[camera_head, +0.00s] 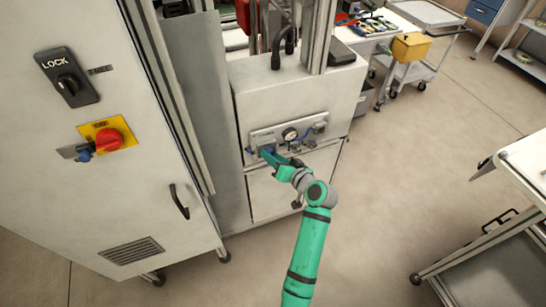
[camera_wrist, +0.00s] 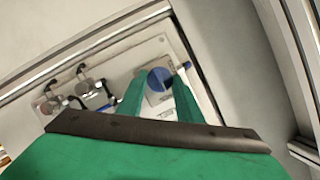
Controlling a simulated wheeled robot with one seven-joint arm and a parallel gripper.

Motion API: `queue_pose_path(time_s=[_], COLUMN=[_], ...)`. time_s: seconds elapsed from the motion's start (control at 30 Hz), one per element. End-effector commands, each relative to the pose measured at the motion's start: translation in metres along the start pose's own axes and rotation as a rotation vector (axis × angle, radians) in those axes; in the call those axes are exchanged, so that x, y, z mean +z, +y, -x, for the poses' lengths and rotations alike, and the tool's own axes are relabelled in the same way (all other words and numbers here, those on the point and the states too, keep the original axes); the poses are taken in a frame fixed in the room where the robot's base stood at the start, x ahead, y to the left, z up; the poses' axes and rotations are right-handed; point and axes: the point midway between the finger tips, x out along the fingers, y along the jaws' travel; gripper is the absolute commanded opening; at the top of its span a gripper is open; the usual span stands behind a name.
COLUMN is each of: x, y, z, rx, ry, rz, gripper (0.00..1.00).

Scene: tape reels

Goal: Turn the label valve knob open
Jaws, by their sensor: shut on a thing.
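The valve panel (camera_head: 313,126) is a grey plate on the front of the white machine, with a round gauge (camera_head: 290,134) in its middle. My gripper (camera_head: 268,153) is at the panel's left end in the head view. In the wrist view, a round blue knob (camera_wrist: 159,78) on a square grey base lies between the two green fingers of my gripper (camera_wrist: 160,88). The fingers are shut on the blue knob. In the head view my gripper mostly hides this knob. The label's wording is too small to read.
Other fittings (camera_wrist: 88,88) sit on the panel beside the gripper. A white cabinet (camera_head: 100,190) with a red switch (camera_head: 109,140) stands at the left. A white table (camera_head: 525,160) is at the right. The floor (camera_head: 390,200) between is clear.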

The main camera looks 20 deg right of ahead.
Motion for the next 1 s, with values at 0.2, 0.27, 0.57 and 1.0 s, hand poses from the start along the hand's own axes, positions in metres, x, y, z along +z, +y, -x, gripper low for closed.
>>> queue_pose_path(time_s=[0.2, 0.27, 0.57, 1.0], x=[0.000, 0.000, 0.000, 0.001], y=[0.000, 0.000, 0.000, 0.000], z=[0.000, 0.000, 0.000, 0.051], rx=[0.000, 0.000, 0.001, 0.002], ry=[0.000, 0.000, 0.000, 0.001], rz=[0.000, 0.000, 0.001, 0.001], gripper=[0.10, 0.37, 0.51, 0.51])
